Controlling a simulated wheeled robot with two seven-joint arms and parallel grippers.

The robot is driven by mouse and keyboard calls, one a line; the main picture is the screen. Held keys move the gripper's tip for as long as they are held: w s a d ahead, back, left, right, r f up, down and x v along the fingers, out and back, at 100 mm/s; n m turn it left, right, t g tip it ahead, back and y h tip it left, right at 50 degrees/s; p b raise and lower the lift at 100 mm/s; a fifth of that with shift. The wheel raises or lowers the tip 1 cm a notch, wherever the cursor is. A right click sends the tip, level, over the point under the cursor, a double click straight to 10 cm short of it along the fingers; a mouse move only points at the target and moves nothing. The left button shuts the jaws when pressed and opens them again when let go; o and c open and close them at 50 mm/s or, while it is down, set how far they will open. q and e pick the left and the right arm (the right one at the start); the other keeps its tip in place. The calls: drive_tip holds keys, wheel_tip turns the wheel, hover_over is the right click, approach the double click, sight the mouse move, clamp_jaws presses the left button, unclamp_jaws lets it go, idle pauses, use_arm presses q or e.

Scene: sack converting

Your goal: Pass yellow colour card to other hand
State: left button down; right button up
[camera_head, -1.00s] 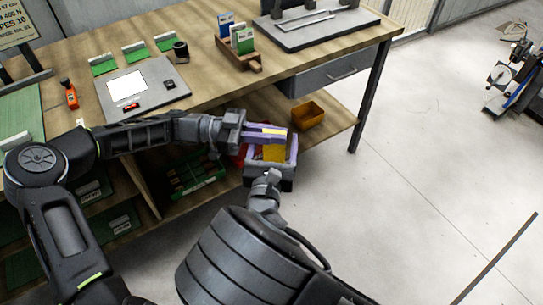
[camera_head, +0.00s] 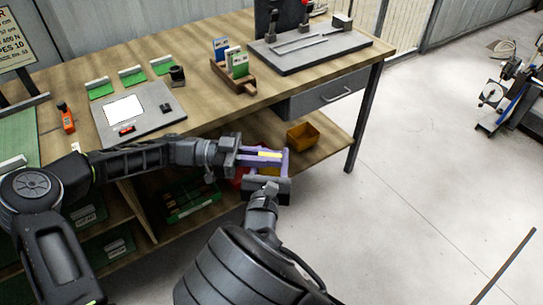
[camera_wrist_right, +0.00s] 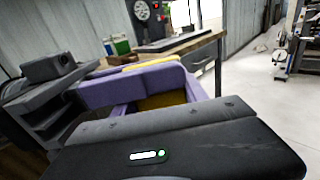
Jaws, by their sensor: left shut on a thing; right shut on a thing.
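The yellow colour card (camera_head: 268,171) is held in front of the workbench, between my two grippers. My left gripper (camera_head: 262,157) has purple fingers and comes in from the left, shut on the card; a yellow edge shows along its fingers. My right gripper (camera_head: 268,178) comes up from below and is shut on the same card. In the right wrist view the card (camera_wrist_right: 162,101) shows below the left gripper's purple fingers (camera_wrist_right: 140,82), behind my right gripper's dark body. The right fingertips' exact contact with the card is partly hidden.
The wooden workbench (camera_head: 200,105) carries a grey plate with a white square (camera_head: 125,109), a wooden card holder (camera_head: 232,78) and a dark cup (camera_head: 177,76). A yellow bin (camera_head: 303,136) sits on the lower shelf.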

drive_tip(key=c, duration=0.6)
use_arm(q)
drive_tip(key=c, duration=1.4)
unclamp_jaws()
drive_tip(key=w+a, duration=0.1)
drive_tip(key=a, duration=1.1)
drive_tip(key=shift+d, duration=0.1)
